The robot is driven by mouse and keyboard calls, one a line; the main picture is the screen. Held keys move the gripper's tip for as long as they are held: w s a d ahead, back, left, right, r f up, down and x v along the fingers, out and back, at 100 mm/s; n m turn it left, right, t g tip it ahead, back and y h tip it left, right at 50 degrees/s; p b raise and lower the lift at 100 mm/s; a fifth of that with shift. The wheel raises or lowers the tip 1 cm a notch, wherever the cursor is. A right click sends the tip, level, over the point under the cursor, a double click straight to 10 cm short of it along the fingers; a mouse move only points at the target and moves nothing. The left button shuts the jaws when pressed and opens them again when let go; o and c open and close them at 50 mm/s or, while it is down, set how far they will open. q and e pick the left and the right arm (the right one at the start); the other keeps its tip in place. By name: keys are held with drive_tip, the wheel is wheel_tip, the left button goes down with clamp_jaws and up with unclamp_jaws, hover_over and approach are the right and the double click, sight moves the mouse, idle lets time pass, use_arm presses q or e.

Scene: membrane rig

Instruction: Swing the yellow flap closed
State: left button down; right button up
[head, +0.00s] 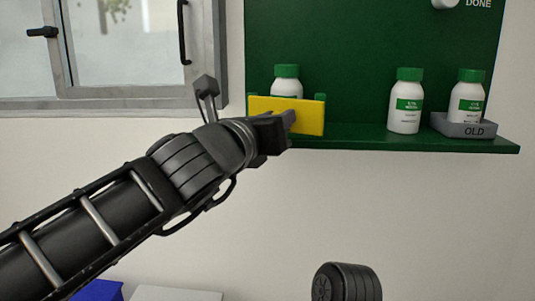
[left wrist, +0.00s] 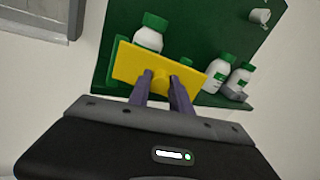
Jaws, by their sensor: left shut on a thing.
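The yellow flap (head: 309,117) stands upright at the left end of the green shelf, in front of a white bottle with a green cap (head: 286,82). It hides the lower part of that bottle. Small green posts (head: 320,97) show just behind its top corners. My left gripper (head: 287,121) is at the front of the flap. In the left wrist view the two fingers (left wrist: 162,88) are shut on a yellow knob (left wrist: 161,76) on the face of the flap (left wrist: 130,62). My right gripper is not in view.
Two more green-capped bottles stand to the right on the shelf (head: 350,142), one (head: 405,105) on the bare shelf, the other (head: 467,97) in a grey tray marked OLD (head: 475,131). A round white knob (head: 445,3) is above, by the word DONE. A window (head: 130,50) is at left.

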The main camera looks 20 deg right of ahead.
use_arm(q)
drive_tip(key=shift+d+f+n+t+y+b, duration=0.3)
drive_tip(key=shift+d+n+t+y+b, duration=0.25)
drive_tip(key=shift+b, duration=0.45)
drive_tip(key=shift+w+d+r+n+t+y+b, duration=0.15)
drive_tip(key=shift+w+d+n+t+y+b, duration=0.1)
drive_tip(key=shift+n+t+y+b, duration=0.3)
drive_tip(key=shift+w+d+r+n+t+y, duration=0.15)
drive_tip(key=shift+d+n+t+y, duration=0.15)
drive_tip(key=shift+n+t+y, duration=0.35)
drive_tip(key=shift+w+d+n+t+y+p, duration=0.25)
drive_tip(key=shift+w+n+y+p, duration=0.1)
drive_tip(key=shift+y, duration=0.5)
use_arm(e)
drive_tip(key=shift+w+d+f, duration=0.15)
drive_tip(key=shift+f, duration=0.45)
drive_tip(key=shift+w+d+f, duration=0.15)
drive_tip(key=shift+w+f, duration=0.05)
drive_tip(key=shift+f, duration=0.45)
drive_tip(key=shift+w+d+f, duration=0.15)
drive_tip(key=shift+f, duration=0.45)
use_arm(q)
drive_tip(key=shift+a, duration=0.1)
drive_tip(key=c, duration=1.2)
unclamp_jaws()
drive_tip(key=shift+o, duration=0.2)
drive_tip(key=shift+s, duration=0.1)
